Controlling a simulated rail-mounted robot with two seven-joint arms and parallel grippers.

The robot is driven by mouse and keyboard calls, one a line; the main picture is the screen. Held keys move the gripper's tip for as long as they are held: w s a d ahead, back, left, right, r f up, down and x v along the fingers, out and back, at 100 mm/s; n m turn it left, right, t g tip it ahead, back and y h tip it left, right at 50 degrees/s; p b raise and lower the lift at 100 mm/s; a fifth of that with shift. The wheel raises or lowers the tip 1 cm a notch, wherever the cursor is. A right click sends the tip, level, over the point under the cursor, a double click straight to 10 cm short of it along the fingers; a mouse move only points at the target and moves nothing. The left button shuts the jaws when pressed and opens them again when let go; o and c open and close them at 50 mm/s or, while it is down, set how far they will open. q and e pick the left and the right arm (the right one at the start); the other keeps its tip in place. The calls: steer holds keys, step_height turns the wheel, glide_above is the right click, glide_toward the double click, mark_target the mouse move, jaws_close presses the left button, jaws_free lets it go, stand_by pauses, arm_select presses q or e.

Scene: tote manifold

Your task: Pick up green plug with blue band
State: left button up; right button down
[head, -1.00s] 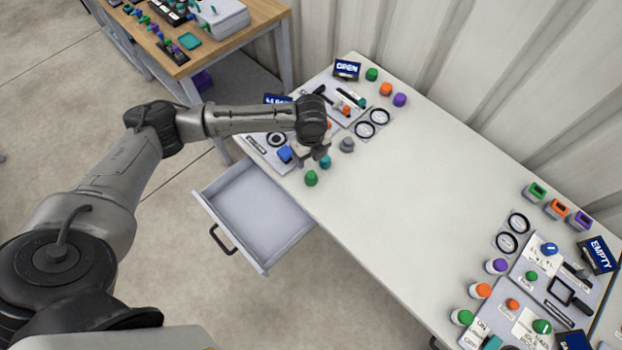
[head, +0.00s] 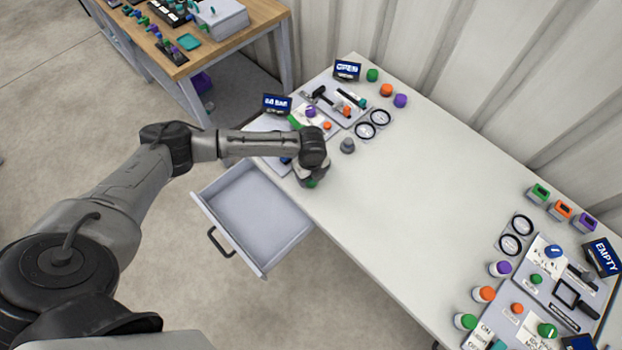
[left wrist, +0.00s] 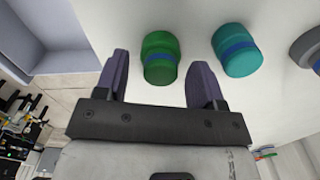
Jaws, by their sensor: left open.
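The green plug with a blue band (left wrist: 160,58) stands on the white table, between and just beyond the two fingertips of my left gripper (left wrist: 160,75) in the left wrist view. The gripper is open and empty, with a finger on either side of the plug. A teal plug with a blue band (left wrist: 236,51) stands just right of the right finger. In the head view the left gripper (head: 310,180) is over the table's front edge by the drawer, and only a bit of the green plug (head: 311,184) shows beneath it. My right gripper is not in view.
An open, empty drawer (head: 262,262) juts out below the table edge. A grey knob (head: 347,145) stands right of the gripper. Panels with tools and rings lie behind it and at the far right. The table's middle (head: 420,190) is clear.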

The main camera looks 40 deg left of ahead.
arm_select(q)
steer(key=shift+f, duration=0.25)
steer(key=c, duration=1)
steer(key=shift+r, duration=0.1)
